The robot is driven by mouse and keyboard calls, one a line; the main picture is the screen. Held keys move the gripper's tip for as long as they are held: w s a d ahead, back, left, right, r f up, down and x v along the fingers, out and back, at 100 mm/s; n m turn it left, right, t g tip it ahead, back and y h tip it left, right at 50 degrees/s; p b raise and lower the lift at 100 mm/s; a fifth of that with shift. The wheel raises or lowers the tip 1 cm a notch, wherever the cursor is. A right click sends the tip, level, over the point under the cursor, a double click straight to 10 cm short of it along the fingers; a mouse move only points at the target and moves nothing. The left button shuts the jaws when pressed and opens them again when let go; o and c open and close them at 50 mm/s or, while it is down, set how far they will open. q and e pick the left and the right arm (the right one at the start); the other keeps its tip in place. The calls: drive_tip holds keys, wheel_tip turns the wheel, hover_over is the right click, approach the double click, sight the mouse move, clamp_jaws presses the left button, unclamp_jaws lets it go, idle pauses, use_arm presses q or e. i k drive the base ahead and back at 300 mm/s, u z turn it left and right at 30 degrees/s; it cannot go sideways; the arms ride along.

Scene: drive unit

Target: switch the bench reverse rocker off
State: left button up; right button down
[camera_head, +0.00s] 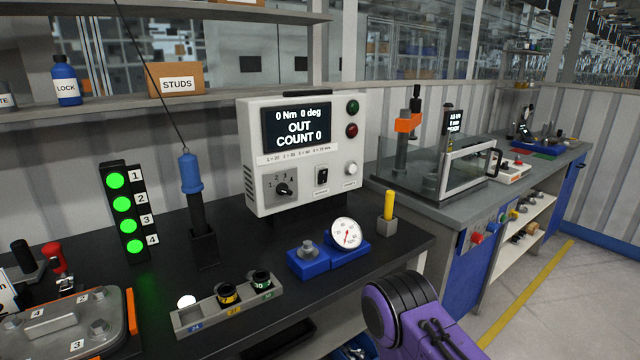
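The bench controller (300,150) is a pale grey box at the back of the dark bench. Its screen (297,128) reads "0 Nm 0 deg OUT COUNT 0". A small black rocker (322,176) sits low on its front, between the numbered rotary knob (284,189) and a white button (351,169). The label under the rocker is too small to read, and I cannot tell which way it is tipped. A purple and black link of my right arm shows at the lower right, below the controller and apart from it. Neither gripper is in view.
In front of the controller are a blue block with a dial gauge (346,233), a yellow-handled tool (388,205) and a socket tray (228,305). A blue hanging driver (191,180) and a green light tower (124,208) stand left. A shelf runs above.

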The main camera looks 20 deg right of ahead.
sight(323, 175)
drive_tip(key=z, duration=0.05)
drive_tip(key=k, duration=0.5)
drive_tip(key=z, duration=2)
drive_tip(key=i, duration=1.55)
drive_tip(key=u, duration=2.35)
